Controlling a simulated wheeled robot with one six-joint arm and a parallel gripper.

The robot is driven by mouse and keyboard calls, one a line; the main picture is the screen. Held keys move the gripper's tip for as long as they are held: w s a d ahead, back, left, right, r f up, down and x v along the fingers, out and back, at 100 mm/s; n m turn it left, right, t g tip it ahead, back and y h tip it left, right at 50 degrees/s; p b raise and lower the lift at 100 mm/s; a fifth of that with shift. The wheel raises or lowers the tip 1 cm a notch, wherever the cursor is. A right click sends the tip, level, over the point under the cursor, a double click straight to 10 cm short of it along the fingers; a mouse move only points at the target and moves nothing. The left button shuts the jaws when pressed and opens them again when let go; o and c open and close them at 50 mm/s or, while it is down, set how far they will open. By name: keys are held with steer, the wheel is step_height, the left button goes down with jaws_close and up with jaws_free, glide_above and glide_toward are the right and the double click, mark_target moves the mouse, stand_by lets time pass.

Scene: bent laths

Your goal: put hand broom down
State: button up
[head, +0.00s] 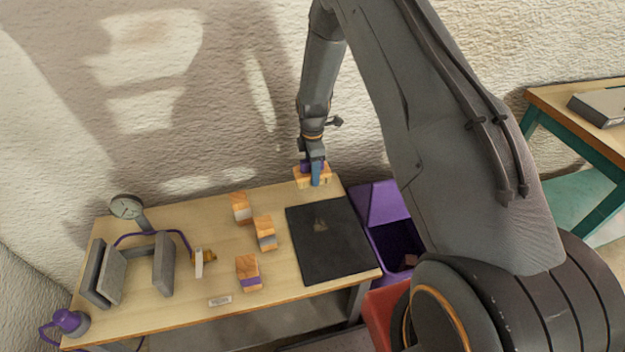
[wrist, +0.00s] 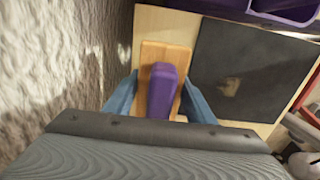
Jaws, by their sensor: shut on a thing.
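The hand broom (wrist: 162,90) shows in the wrist view as a purple grip on an orange wooden body. My gripper (wrist: 158,100) has its blue fingers on both sides of the wooden body and is shut on it. In the head view my gripper (head: 314,176) points down at the back right of the workbench (head: 190,293). The broom's wooden body (head: 299,178) shows there around the fingers, close to the back edge. I cannot tell whether it touches the bench top. Its underside is hidden.
A black mat (head: 330,243) lies just in front of the broom. A purple bin (head: 372,203) stands off the bench's right end. Several wooden blocks (head: 265,233) stand left of the mat. Grey upright plates (head: 163,264) and a dial gauge (head: 126,207) fill the left. The wall is close behind.

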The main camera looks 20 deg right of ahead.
steer(key=shift+f+p, duration=0.5)
steer(key=shift+f, duration=1.6)
steer(key=shift+f, duration=0.15)
steer(key=o, duration=1.3)
